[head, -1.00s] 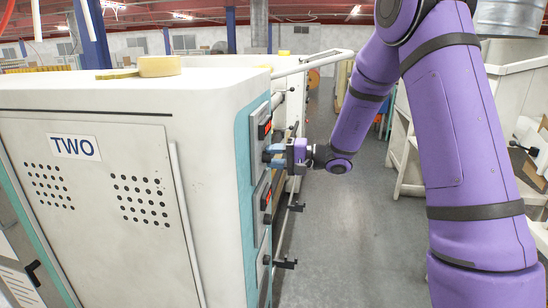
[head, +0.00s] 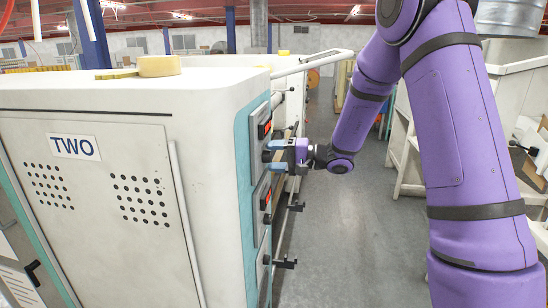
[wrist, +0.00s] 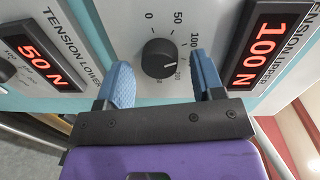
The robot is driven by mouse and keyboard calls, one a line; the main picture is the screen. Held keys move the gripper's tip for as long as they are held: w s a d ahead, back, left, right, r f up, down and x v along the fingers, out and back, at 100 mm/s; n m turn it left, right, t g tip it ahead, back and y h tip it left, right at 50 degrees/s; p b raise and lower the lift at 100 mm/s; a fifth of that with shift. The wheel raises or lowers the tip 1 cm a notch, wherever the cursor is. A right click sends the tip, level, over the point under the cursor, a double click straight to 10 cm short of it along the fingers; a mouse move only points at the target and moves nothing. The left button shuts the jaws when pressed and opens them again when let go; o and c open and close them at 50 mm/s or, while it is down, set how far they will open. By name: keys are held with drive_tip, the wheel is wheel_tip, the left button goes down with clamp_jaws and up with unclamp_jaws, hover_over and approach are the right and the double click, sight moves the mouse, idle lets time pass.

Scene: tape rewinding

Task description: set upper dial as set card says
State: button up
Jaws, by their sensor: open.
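The upper dial (wrist: 158,58) is a black round knob on a white panel, with a scale around it including 0, 50 and 100. Beside it the TENSION UPPER display (wrist: 262,48) reads 100 N in red. My gripper (wrist: 161,68) is open, its blue fingers on either side of the dial with gaps visible. In the head view my gripper (head: 279,155) is at the machine's side panel, and the dial there is mostly hidden. No set card can be read in either view.
The TENSION LOWER display (wrist: 44,54) reads 50 N, with the lower dial (wrist: 6,70) at the picture's left edge. The white machine (head: 120,95) marked TWO fills the left of the head view. Black handles (head: 286,263) stick out below. The grey floor (head: 350,240) to the right is clear.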

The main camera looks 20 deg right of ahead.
drive_tip(key=v, duration=1)
drive_tip(key=shift+d, duration=0.2)
drive_tip(key=shift+s, duration=0.15)
drive_tip(key=s+a+r+n+g+h, duration=0.2)
drive_tip(key=s+a+r+g+h, duration=0.15)
drive_tip(key=s, duration=0.45)
drive_tip(key=s+a+r+n+g+h, duration=0.2)
drive_tip(key=s+a+r+g, duration=0.25)
drive_tip(key=s, duration=0.45)
drive_tip(key=s+d+r+t+h, duration=0.1)
drive_tip(key=s+d+t+h, duration=0.1)
drive_tip(key=s+h, duration=0.3)
drive_tip(key=s+d+r+t+h, duration=0.2)
drive_tip(key=s+t+h, duration=0.1)
drive_tip(key=s, duration=0.6)
drive_tip(key=shift+s+d+r+n+h, duration=0.3)
drive_tip(key=shift+s+d+n+h, duration=0.1)
drive_tip(key=shift+h, duration=0.45)
